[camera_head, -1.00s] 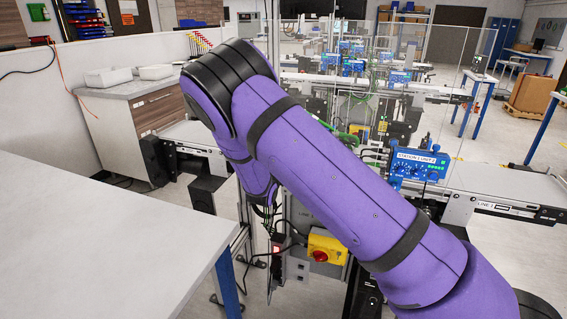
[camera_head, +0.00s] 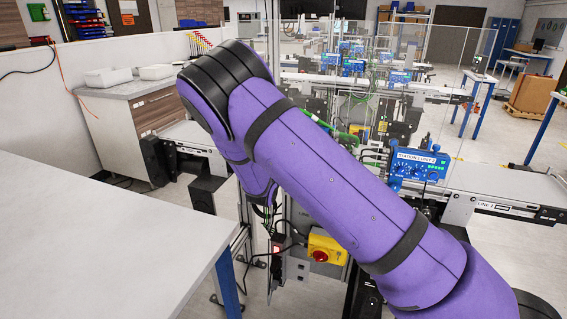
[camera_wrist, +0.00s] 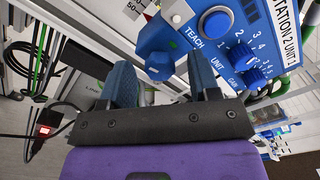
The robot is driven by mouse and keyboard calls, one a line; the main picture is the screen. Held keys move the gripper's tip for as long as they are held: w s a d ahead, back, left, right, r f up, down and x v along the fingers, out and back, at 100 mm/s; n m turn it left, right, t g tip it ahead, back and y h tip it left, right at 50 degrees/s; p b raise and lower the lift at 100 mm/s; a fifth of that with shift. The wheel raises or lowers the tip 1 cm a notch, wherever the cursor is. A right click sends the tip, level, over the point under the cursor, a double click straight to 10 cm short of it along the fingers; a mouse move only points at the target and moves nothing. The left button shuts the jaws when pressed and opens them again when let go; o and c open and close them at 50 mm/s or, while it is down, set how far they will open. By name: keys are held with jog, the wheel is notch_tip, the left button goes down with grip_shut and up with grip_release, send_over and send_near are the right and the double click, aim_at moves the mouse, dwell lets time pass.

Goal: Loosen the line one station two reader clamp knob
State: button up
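In the wrist view a dark blue faceted knob (camera_wrist: 157,47) sits just beyond my fingertips, close to the lower-left side of a blue unit (camera_wrist: 213,52) lettered "STATION 2 UNIT 1". My gripper (camera_wrist: 160,70) has its two blue-grey fingers well apart, with nothing between the pads. The knob lies ahead of the gap, nearer the right fingertip; I cannot tell whether that finger touches it. The unit carries a round blue button (camera_wrist: 216,23) by "TEACH" and smaller dials (camera_wrist: 240,57). In the head view my arm hides the gripper and this knob.
In the head view another blue station unit (camera_head: 418,166) stands right of my arm beside the Line 1 conveyor (camera_head: 505,185). A yellow box with a red switch (camera_head: 327,248) is below my arm. A pale table (camera_head: 110,245) fills the lower left. Black cables (camera_wrist: 35,65) hang left in the wrist view.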

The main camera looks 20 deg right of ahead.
jog(key=v, duration=1)
jog(key=shift+s+a, duration=0.25)
jog(key=shift+s, duration=0.05)
jog(key=s+d+r+m+g, duration=1.2)
jog(key=s+d+r+m, duration=0.4)
jog(key=m, duration=0.6)
jog(key=s+a+r+m+t+y, duration=0.1)
jog(key=s+r+m+y, duration=0.4)
jog(key=s+m, duration=0.4)
jog(key=s+a+r+m+t+y, duration=0.1)
jog(key=s+r+m+y, duration=0.4)
jog(key=s, duration=0.9)
jog(key=shift+s+a+r+m+t+y, duration=0.2)
jog(key=shift+r+m+t+y, duration=0.15)
jog(key=shift+m, duration=1.55)
